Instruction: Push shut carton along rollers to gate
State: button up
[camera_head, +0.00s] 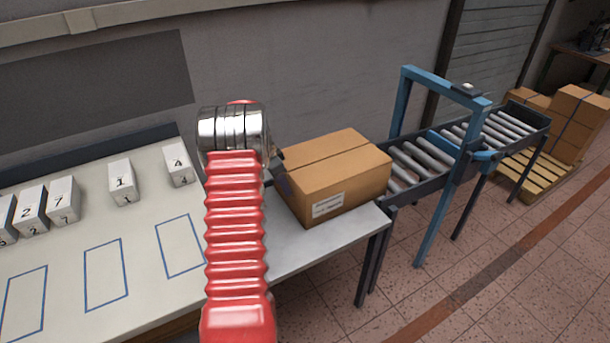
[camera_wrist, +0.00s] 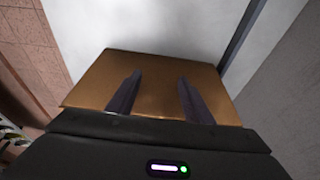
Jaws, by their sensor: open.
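A shut brown carton (camera_head: 335,170) with a white label on its near side sits on the right end of the pale table (camera_head: 310,244), before the rollers (camera_head: 412,165). The blue gate frame (camera_head: 440,205) stands over the rollers farther right. My gripper (camera_head: 280,172) shows only partly at the carton's left side; my red arm hides much of it. In the wrist view my gripper's fingers (camera_wrist: 159,80) are apart, with the brown carton face (camera_wrist: 158,66) in front of them. Nothing is between them, and I cannot tell whether they touch the carton.
Several numbered white blocks (camera_head: 122,182) stand on the table at left, behind blue outlined rectangles (camera_head: 105,274). A grey wall (camera_head: 300,65) runs behind the table. Beyond the rollers, cartons (camera_head: 575,120) rest on a wooden pallet (camera_head: 532,175). The tiled floor in front is clear.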

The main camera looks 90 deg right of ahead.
aim_at(306, 163)
jog(key=shift+s+d, duration=0.8)
jog(key=shift+s, duration=0.55)
jog(key=shift+s+d, duration=0.75)
jog(key=shift+s, duration=0.65)
jog(key=shift+s+d, duration=0.8)
jog(key=shift+s, duration=0.55)
jog(key=shift+s+d, duration=0.45)
jog(key=shift+s, duration=0.3)
jog(key=shift+s+d, duration=0.45)
jog(key=shift+s, duration=0.25)
jog(key=shift+w+a+f+v, duration=0.1)
jog(key=shift+w+v, duration=0.1)
jog(key=shift+v, duration=0.75)
jog(key=shift+w+a+f+v, duration=0.1)
jog(key=shift+w+a+v, duration=0.1)
jog(key=shift+v, duration=0.75)
jog(key=shift+w+a+v, duration=0.1)
jog(key=shift+w+v, duration=0.05)
jog(key=shift+v, duration=0.8)
jog(key=shift+d, duration=0.1)
